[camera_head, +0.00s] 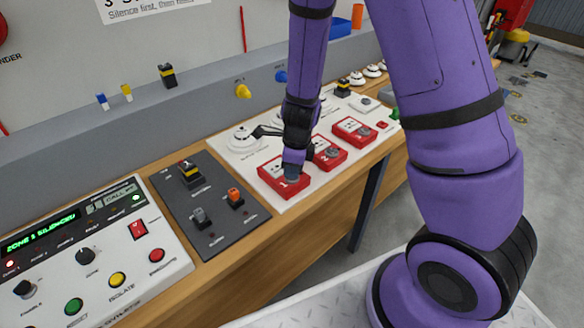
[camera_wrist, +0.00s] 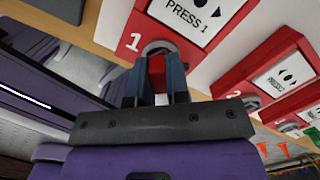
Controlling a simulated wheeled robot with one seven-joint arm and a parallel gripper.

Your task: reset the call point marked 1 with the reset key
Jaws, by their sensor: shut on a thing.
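The call point marked 1 (camera_head: 267,173) is a red box on the white panel, the nearest of three in a row.
Call points 2 (camera_head: 328,151) and 3 (camera_head: 354,131) stand close beside, to the right. A dark switch panel (camera_head: 228,222) and an alarm console (camera_head: 120,262) reading "ZONE 1 SILENCED" are to the left. White detectors (camera_head: 243,138) lie behind my gripper.

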